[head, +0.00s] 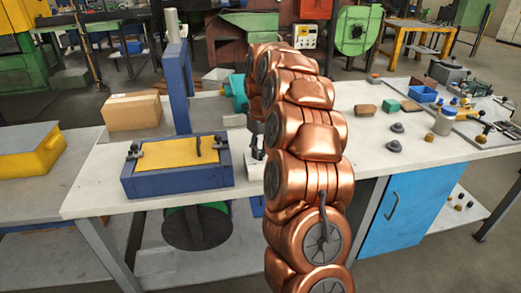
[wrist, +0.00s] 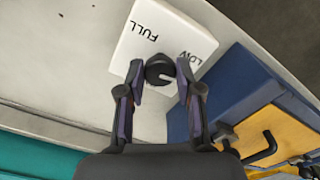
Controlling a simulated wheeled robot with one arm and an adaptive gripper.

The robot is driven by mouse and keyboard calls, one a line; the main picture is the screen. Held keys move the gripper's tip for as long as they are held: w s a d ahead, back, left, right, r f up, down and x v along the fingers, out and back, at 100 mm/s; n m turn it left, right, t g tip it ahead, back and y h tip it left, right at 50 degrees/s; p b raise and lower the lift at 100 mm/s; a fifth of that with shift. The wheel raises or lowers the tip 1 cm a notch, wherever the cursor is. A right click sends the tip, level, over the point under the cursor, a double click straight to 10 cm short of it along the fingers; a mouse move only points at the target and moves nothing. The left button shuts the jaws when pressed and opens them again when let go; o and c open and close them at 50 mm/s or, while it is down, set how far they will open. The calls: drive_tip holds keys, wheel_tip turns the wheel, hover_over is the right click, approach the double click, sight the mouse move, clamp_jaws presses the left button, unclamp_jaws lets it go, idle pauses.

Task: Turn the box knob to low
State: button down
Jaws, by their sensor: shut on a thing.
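The white box (wrist: 178,32) lies on the bench in the wrist view, with FULL printed at its upper left and LOW at its right. Its round black knob (wrist: 157,67) is near the lower edge. A pale mark on the knob faces the right side, but its exact direction is hard to tell. My gripper (wrist: 161,80) has a finger on each side of the knob and is shut on it. In the head view my gripper (head: 256,142) is mostly behind my copper arm. The box shows there only as a small white part (head: 257,172), and the knob is hidden.
A blue fixture with a yellow plate (head: 178,153) and black clamps stands close left of the box. A blue post (head: 180,90) and cardboard box (head: 132,110) are behind it. Small parts and a jar (head: 444,121) lie right. The front bench strip is mostly clear.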

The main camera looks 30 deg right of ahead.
idle(0.5)
drive_tip(key=c, duration=0.8)
unclamp_jaws()
drive_tip(key=shift+o, duration=0.2)
wheel_tip(320, 180, up, 12)
idle(0.4)
